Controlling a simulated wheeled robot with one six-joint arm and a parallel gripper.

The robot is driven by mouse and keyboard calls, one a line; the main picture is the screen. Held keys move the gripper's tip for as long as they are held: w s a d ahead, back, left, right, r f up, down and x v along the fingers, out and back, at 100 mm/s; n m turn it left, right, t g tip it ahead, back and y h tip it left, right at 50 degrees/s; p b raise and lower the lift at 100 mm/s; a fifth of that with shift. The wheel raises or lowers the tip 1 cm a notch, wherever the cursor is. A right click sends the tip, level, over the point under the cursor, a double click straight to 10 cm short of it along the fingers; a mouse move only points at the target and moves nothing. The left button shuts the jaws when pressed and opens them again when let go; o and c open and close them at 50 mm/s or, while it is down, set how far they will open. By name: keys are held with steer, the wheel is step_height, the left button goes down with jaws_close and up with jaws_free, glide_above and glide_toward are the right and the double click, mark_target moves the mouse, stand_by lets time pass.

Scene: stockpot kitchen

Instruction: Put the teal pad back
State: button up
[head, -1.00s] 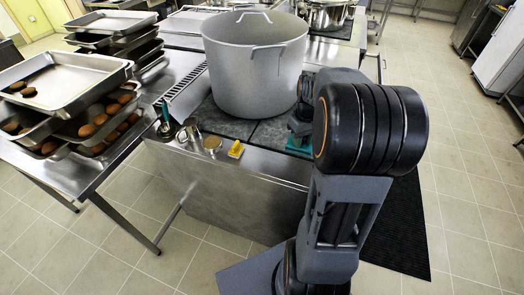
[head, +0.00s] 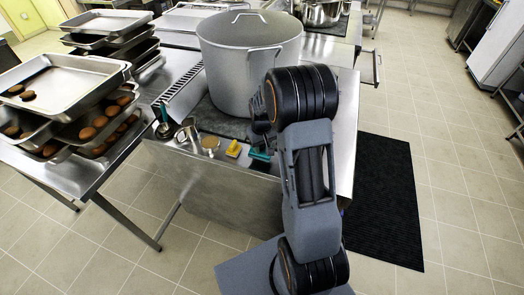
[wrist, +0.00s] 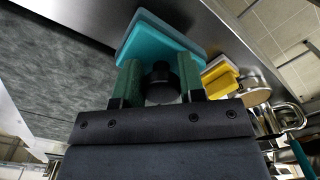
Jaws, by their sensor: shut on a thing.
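The teal pad (head: 260,155) is at the front edge of the steel counter, just right of a yellow pad (head: 233,149). In the wrist view the teal pad (wrist: 158,38) sits at the tips of my gripper (wrist: 158,64). My gripper is shut on it, with a dark round part between the green fingers. In the head view my gripper is mostly hidden behind my arm. The yellow pad (wrist: 221,76) lies close to the right of the teal pad in the wrist view. I cannot tell whether the teal pad touches the counter.
A large grey stockpot (head: 247,70) stands behind my gripper. A brass-topped container (head: 210,144), a metal jug (head: 189,131) and a teal-handled tool (head: 164,117) line the front edge to the left. Stacked trays (head: 68,80) fill the left table. A black mat (head: 383,200) lies on the floor.

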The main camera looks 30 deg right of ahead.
mark_target(262, 150)
steer(key=shift+f, duration=1.55)
steer(key=shift+f, duration=0.15)
steer(key=o, duration=1)
